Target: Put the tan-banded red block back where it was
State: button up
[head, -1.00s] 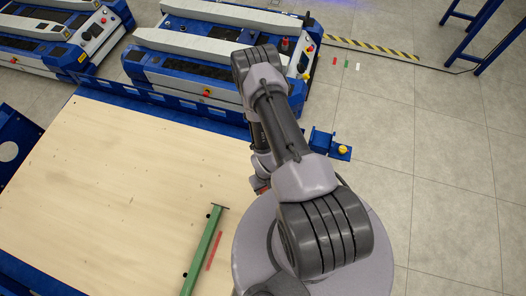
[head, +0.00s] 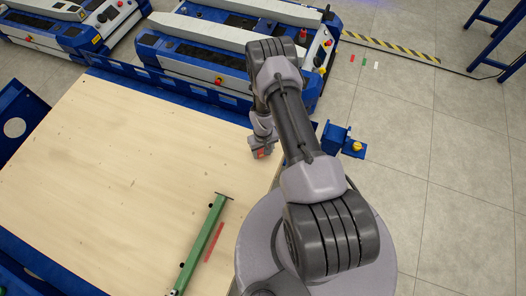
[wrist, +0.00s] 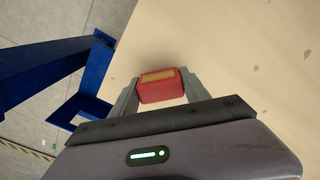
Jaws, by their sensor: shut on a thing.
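The tan-banded red block (wrist: 160,87) is between the two fingers of my gripper (wrist: 159,93) in the wrist view, its tan band facing the camera. In the head view, a little of the red block (head: 260,153) shows under my gripper (head: 262,150), near the right edge of the wooden table top (head: 110,170). My gripper is shut on the block. I cannot tell how high the block is above the wood.
A green bar (head: 202,245) and a red strip (head: 214,243) lie on the table's lower right. A blue bracket with a yellow knob (head: 337,139) stands off its right edge. Blue lift carts (head: 235,55) stand behind. The middle of the wood is clear.

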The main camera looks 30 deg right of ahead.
jog(key=shift+f, duration=0.2)
jog(key=o, duration=1.5)
jog(key=shift+r, duration=0.1)
